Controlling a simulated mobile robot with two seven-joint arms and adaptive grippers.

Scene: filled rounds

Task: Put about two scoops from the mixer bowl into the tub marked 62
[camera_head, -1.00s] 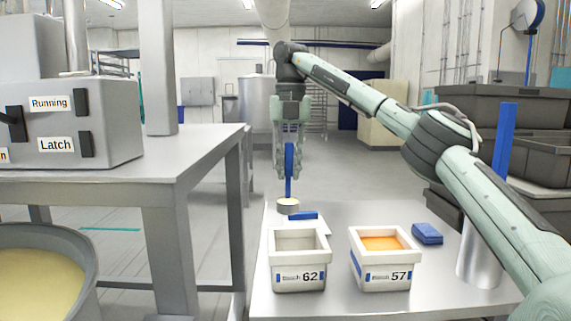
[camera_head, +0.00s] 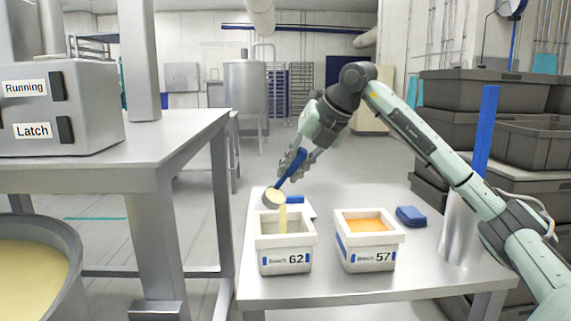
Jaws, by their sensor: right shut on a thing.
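My right gripper (camera_head: 292,163) is shut on the blue handle of a scoop (camera_head: 274,197). The scoop is tilted above the back of the tub marked 62 (camera_head: 286,259). A pale yellow stream (camera_head: 283,217) runs from the scoop down into that tub. How much lies in the tub is hard to see behind its front wall. The mixer bowl (camera_head: 72,270) holds a pale yellow mass and is cut off at the lower left. My left gripper is not in view.
The tub marked 57 (camera_head: 369,255), with orange contents, stands to the right on the same table (camera_head: 330,288). A blue block (camera_head: 411,216) lies behind it. A metal cylinder with a blue upright stands at the table's right. Dark crates (camera_head: 480,92) are stacked behind.

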